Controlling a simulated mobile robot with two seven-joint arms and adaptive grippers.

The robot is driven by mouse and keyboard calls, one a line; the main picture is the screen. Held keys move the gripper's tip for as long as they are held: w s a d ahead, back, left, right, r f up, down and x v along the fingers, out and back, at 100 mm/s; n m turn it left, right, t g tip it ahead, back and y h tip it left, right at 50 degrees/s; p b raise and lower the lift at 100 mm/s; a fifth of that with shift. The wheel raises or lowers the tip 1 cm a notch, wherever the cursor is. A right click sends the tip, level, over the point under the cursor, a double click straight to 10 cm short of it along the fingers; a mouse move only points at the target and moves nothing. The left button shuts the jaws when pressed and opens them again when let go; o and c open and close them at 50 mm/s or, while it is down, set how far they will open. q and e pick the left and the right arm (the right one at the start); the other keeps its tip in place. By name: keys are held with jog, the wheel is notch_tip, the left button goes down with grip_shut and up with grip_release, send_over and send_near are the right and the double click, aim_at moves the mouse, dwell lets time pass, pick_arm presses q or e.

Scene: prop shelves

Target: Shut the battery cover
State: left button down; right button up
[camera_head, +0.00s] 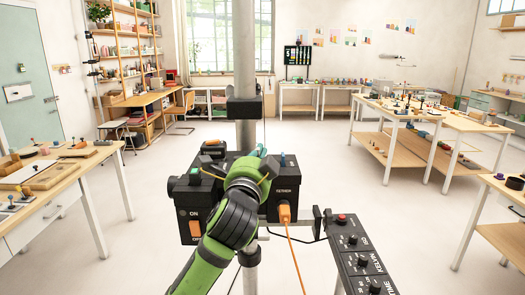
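A black device (188,200) is clamped on a grey vertical pole. Its left box carries an orange switch marked ON, and its right box (285,185) is marked TETHER, with an orange plug and cable. My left arm, green and black, comes up from the bottom. My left gripper (261,160) is at the middle of the device, pointing away from me. The wrist hides most of its fingers and the part of the device behind it. I cannot make out the battery cover or tell whether it is open. My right gripper is not in view.
A black control panel (360,262) with knobs and a red button juts out at the lower right, joined by a bracket. The orange cable (294,258) hangs below the device. Work tables stand left (112,150) and right (440,122), with open floor between.

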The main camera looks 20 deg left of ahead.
pick_arm(q)
jog(key=shift+s+a+f+p, duration=0.25)
jog(key=shift+s+a+p, duration=0.05)
jog(key=shift+s+a, duration=0.65)
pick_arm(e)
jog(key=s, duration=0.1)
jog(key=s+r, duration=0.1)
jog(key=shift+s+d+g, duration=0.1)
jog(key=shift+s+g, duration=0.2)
pick_arm(q)
jog(key=shift+a, duration=0.1)
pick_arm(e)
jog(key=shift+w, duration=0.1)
pick_arm(q)
jog(key=p, duration=0.1)
send_over(209, 185)
jog(key=shift+a, duration=0.1)
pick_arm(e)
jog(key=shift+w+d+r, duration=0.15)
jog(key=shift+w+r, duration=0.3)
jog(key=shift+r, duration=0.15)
